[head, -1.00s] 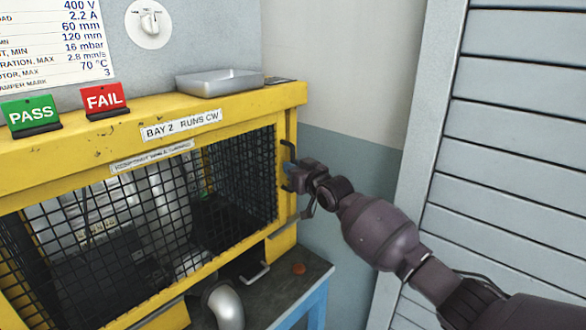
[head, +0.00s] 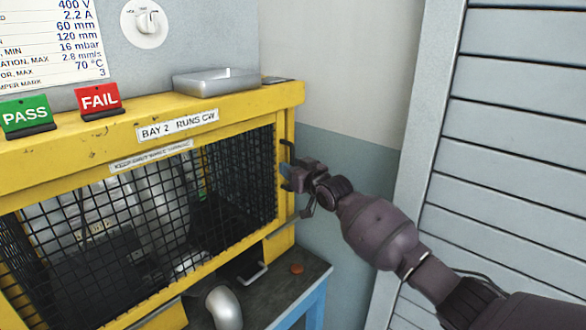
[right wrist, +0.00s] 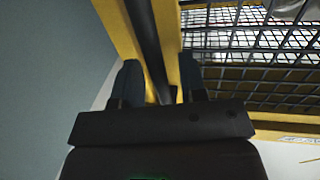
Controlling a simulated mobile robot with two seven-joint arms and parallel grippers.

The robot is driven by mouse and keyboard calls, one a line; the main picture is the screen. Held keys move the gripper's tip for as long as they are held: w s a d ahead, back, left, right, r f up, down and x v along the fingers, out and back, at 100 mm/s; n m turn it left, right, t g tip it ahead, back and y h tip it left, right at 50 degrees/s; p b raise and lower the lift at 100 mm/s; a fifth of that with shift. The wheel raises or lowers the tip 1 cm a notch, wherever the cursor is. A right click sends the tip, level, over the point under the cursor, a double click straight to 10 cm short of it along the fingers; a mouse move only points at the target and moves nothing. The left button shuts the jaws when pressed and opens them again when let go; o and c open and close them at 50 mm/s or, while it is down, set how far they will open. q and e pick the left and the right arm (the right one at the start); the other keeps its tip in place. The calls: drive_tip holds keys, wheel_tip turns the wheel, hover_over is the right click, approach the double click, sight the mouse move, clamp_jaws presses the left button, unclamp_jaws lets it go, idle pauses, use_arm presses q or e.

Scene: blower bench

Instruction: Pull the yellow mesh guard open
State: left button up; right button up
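The yellow mesh guard (head: 165,190) is a yellow-framed panel of black wire mesh on the front of the bay, and it appears closed. Its black upright bar handle (head: 286,153) is at the right end of the frame. My right gripper (head: 287,178) is at this handle. In the right wrist view the dark handle bar (right wrist: 150,45) runs between the two fingers (right wrist: 160,85) of my right gripper. The fingers are apart, with a narrow gap beside the bar. My left gripper is not in view.
A metal tray (head: 216,82) sits on the yellow top, with a green PASS sign (head: 26,115) and red FAIL sign (head: 98,98) to its left. A silver pipe elbow (head: 223,307) is below the guard. A grey slatted panel (head: 510,130) stands right of my arm.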

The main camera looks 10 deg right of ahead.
drive_tip(key=v, duration=1)
drive_tip(key=shift+s+d, duration=0.2)
drive_tip(key=shift+s, duration=0.15)
drive_tip(key=s+d+f+m+g+h, duration=0.1)
drive_tip(key=s+d+f+g+h, duration=0.1)
drive_tip(key=s+f, duration=1.4)
drive_tip(key=s+d+f+m+g+h, duration=0.2)
drive_tip(key=s+f+h, duration=0.3)
drive_tip(key=s+f, duration=1.1)
drive_tip(key=s, duration=0.5)
drive_tip(key=shift+d+g, duration=0.35)
drive_tip(key=shift+g, duration=0.05)
